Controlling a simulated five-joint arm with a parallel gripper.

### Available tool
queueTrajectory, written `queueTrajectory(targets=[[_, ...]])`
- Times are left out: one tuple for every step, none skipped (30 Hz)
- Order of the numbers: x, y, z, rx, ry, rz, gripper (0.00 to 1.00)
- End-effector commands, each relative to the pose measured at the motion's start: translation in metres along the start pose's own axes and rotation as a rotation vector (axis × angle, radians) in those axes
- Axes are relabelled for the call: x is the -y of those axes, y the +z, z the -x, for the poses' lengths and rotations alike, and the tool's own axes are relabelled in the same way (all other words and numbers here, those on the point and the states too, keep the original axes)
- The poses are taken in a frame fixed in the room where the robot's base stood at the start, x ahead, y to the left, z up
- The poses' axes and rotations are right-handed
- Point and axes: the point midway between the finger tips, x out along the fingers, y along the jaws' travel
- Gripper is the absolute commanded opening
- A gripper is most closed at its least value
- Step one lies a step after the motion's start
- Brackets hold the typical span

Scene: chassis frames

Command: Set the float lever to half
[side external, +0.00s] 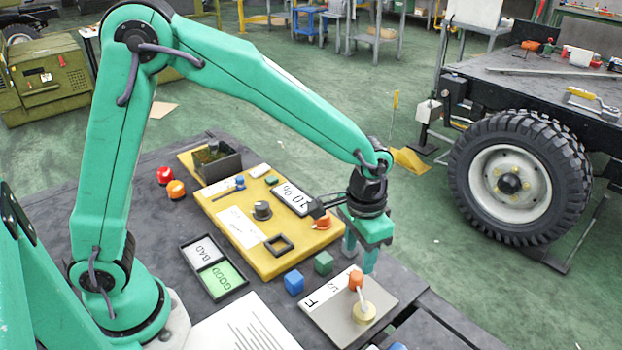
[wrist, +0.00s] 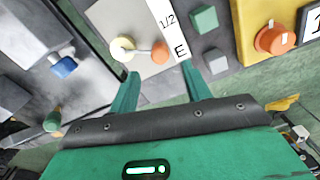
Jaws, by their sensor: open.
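The float lever has an orange knob (side external: 355,279) on a thin rod from a cream pivot (side external: 364,313), on a grey plate (side external: 337,318). Its white strip reads F and 1/2 in the side view; E is not readable there. In the wrist view the knob (wrist: 160,50) is beside the E, and the 1/2 mark (wrist: 167,19) is farther up the strip. My gripper (side external: 360,257) is above the plate's far corner, fingers pointing down. In the wrist view its open fingers (wrist: 160,82) spread either side of the knob's line, with nothing between them.
A green block (side external: 324,263) and a blue block (side external: 293,282) stand between the plate and a yellow board (side external: 290,262). The board carries an orange knob (side external: 322,221) near my gripper. A BAD/GOOD tray (side external: 214,268) lies left. The table edge is close on the right.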

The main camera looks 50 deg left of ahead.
Motion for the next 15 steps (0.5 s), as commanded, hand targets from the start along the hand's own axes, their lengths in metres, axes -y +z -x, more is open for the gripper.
queueTrajectory(targets=[[0.000,0.000,-0.002,0.002,0.000,0.000,0.48],[0.000,0.000,-0.004,0.002,0.000,0.000,0.48],[0.000,0.000,-0.006,0.001,0.000,0.000,0.48],[0.000,0.000,-0.008,0.001,0.000,0.000,0.48],[0.000,0.000,-0.010,0.001,0.000,0.000,0.48],[0.000,0.001,-0.014,0.002,0.000,0.000,0.48],[0.000,0.001,-0.017,0.003,0.000,0.000,0.48],[0.000,0.001,-0.020,0.002,0.000,0.000,0.48],[0.000,0.001,-0.025,0.003,0.000,0.000,0.48],[0.000,0.001,-0.028,0.003,-0.001,0.000,0.48],[0.000,0.001,-0.032,0.003,0.000,0.000,0.48],[0.000,0.001,-0.037,0.004,-0.001,0.000,0.48],[0.000,0.001,-0.041,0.004,-0.001,0.000,0.48],[0.000,0.001,-0.045,0.003,-0.001,0.000,0.48],[0.001,0.001,-0.050,0.004,-0.001,0.000,0.48]])
